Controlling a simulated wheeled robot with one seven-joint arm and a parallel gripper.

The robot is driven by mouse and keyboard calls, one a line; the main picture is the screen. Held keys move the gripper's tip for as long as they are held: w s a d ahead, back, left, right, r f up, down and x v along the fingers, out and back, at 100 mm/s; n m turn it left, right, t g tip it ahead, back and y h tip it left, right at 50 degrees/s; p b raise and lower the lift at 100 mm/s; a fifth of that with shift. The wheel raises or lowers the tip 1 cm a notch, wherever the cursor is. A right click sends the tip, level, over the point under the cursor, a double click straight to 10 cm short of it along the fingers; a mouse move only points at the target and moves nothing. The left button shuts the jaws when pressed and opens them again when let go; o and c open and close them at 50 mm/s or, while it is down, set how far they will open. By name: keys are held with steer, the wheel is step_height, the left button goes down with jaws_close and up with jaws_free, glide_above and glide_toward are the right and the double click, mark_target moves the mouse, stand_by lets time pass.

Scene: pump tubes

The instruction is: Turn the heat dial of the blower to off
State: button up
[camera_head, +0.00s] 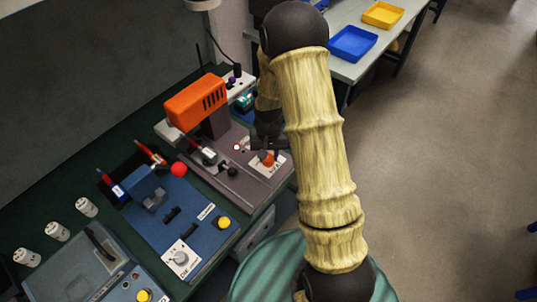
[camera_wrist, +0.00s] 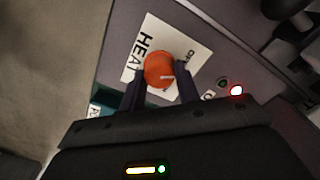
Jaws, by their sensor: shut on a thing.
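The heat dial (camera_wrist: 158,66) is an orange round knob with a white pointer mark, on a white label (camera_wrist: 190,48) reading "HEAT" in the wrist view. The pointer mark points to the right in that view. My gripper (camera_wrist: 160,80) has its two dark fingers on either side of the dial and is shut on it. In the head view the dial (camera_head: 267,158) shows on the blower's grey base (camera_head: 232,180), with my gripper (camera_head: 266,145) over it. The blower (camera_head: 196,101) has an orange housing. A red light (camera_wrist: 237,91) glows beside the dial.
A blue unit (camera_head: 160,215) with a white knob and yellow button lies left of the blower. White bottles (camera_head: 57,232) stand at the left. A table behind holds a blue tray (camera_head: 352,44) and a yellow tray (camera_head: 383,15). Open floor lies at right.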

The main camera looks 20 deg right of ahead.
steer(key=shift+n, duration=1.5)
steer(key=o, duration=1)
steer(key=shift+r, duration=0.15)
step_height(320, 180, up, 17)
steer(key=shift+r+b, duration=0.1)
steer(key=shift+b, duration=0.2)
